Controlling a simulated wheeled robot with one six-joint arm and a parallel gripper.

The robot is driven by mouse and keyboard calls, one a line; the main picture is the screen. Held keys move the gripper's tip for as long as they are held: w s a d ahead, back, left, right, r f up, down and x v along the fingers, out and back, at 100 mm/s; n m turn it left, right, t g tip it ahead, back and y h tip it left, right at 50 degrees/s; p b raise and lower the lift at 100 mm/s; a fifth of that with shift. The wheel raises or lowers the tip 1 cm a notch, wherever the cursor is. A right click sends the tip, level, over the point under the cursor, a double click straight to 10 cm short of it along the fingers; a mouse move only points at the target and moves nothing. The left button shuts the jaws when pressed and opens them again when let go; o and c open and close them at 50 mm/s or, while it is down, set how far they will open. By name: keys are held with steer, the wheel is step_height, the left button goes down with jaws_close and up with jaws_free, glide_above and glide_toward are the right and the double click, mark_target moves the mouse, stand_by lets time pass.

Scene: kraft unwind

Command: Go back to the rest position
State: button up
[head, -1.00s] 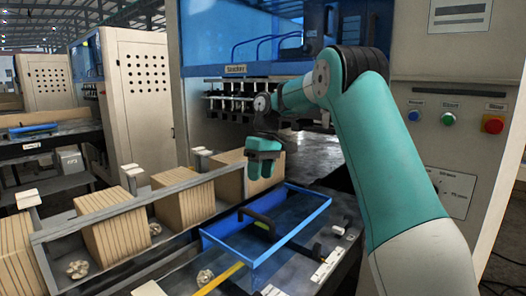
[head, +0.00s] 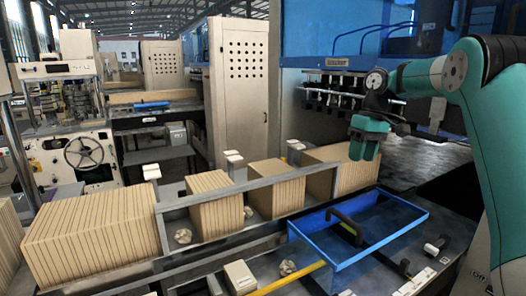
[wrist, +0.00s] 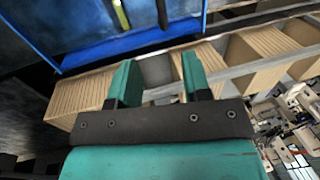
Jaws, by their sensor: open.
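My gripper (head: 365,148) is raised above the far end of the row of kraft stacks, behind the blue tray, in the head view. In the wrist view my gripper (wrist: 158,82) shows two teal fingers spread apart with nothing between them. My teal arm comes in from the right of the head view. The fingers appear clear of the stacks and the tray.
A blue open tray (head: 398,241) with a black handle (head: 345,228) lies on the bench. Kraft stacks (head: 216,212) stand in a grey rail rack. A larger stack (head: 90,240) is at left. A blue-windowed machine stands behind. A yellow bar (head: 290,279) lies in front.

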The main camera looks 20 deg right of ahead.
steer(key=s+a+f+n+b, duration=0.1)
steer(key=s+a+f+b, duration=0.2)
steer(key=a, duration=0.5)
steer(key=s+a+f+n+y+b, duration=0.1)
steer(key=s+a+b, duration=0.1)
steer(key=s+a, duration=0.4)
steer(key=s+a+f+n+b, duration=0.1)
steer(key=s+a+f+b, duration=0.15)
steer(key=a, duration=0.65)
steer(key=s+a+f+b, duration=0.2)
steer(key=s+f, duration=0.1)
steer(key=s, duration=0.3)
steer(key=s+a+f+n+b, duration=0.1)
steer(key=s+a+f, duration=0.1)
steer(key=s, duration=0.5)
steer(key=s+a+f+y+b, duration=0.1)
steer(key=s+a+f+b, duration=0.1)
steer(key=s+f, duration=0.3)
steer(key=shift+s+a+n+b, duration=0.3)
steer(key=shift+s+a+b, duration=0.05)
steer(key=shift+s, duration=0.5)
